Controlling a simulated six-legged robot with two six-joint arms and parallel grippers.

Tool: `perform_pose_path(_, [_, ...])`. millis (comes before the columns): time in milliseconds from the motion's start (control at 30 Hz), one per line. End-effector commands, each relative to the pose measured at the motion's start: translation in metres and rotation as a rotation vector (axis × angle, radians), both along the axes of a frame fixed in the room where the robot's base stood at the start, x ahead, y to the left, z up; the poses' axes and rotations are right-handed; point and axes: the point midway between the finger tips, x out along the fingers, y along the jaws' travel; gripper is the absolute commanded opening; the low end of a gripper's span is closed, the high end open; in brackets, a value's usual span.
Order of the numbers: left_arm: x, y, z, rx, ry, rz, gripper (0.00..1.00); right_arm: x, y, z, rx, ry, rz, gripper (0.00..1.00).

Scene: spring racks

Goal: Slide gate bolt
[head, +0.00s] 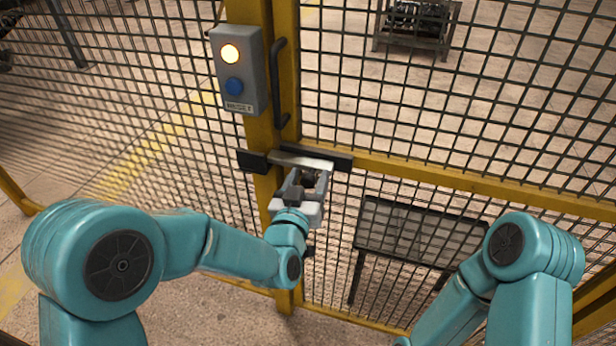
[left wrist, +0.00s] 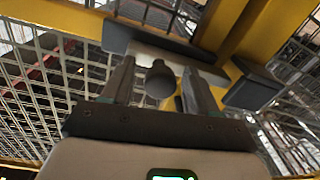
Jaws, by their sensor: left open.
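The gate bolt is a pale metal bar (head: 300,161) in a dark guide (head: 343,161) on the yellow gate frame. A separate dark block (head: 252,162) sits on the post to its left. My left gripper (head: 309,178) is at the bolt, with its fingers open. In the left wrist view, a dark round knob (left wrist: 160,82) shows between the two fingers (left wrist: 160,88), with gaps on both sides. The bar (left wrist: 170,58) lies behind it. I cannot tell whether the bar's end enters the block (left wrist: 252,86). My right gripper is out of view; only its arm shows at lower right.
A grey box with a lit lamp and blue button (head: 234,85) and a dark handle (head: 280,85) are above the bolt. Wire mesh (head: 440,110) spans both sides of the yellow post. A dark-framed panel (head: 420,232) stands behind the mesh.

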Motion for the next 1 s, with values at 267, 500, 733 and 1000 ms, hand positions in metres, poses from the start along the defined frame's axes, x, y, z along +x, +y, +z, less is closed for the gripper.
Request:
perform_pose_path(267, [0.000, 0.000, 0.000, 0.000, 0.000, 0.000, 0.43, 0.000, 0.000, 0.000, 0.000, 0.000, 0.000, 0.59])
perform_pose_path(500, [0.000, 0.000, 0.000, 0.000, 0.000, 0.000, 0.00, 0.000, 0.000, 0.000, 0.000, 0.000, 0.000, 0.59])
perform_pose_path(733, [0.007, 0.020, -0.004, -0.003, -0.004, 0.005, 0.00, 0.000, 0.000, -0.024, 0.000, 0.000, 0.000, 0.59])
perform_pose_path(1000, [0.008, 0.026, 0.000, 0.000, -0.001, 0.001, 0.00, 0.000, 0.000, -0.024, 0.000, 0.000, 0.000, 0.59])
